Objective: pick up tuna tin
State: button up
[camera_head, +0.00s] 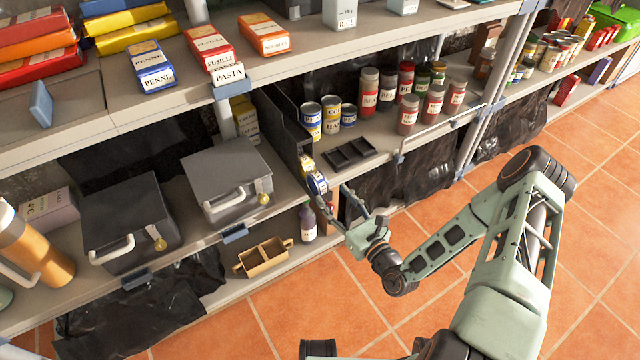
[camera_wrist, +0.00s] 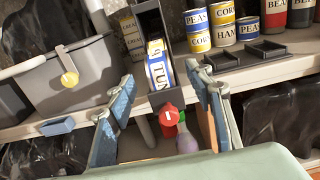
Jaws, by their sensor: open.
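The tuna tin (camera_wrist: 159,74), with a blue, white and yellow label, lies on its side at the low front end of a dark narrow chute. In the head view the tuna tin (camera_head: 317,183) shows at the shelf's front edge, just past my gripper. My gripper (camera_head: 335,197) is open, its fingers pointing at the tin. In the wrist view my gripper (camera_wrist: 157,98) has one finger on each side, with the tin ahead between them. They look apart from it, and nothing is held.
The dark chute (camera_head: 283,133) rises behind the tin. A grey lidded box (camera_head: 225,178) stands left; a black tray (camera_head: 350,153) and several cans stand right. Below are a dark bottle (camera_head: 308,224) and a wooden caddy (camera_head: 263,258). The tiled floor in front is clear.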

aim_at(322, 182)
jog(key=x, duration=0.3)
jog(key=b+x, duration=0.1)
jog(key=x, duration=0.2)
jog(key=b+x, duration=0.1)
jog(key=x, duration=0.2)
jog(key=shift+s+a+r, duration=0.1)
jog(key=shift+a+r, duration=0.05)
jog(key=shift+r, duration=0.15)
jog(key=shift+c, duration=0.4)
grip_shut()
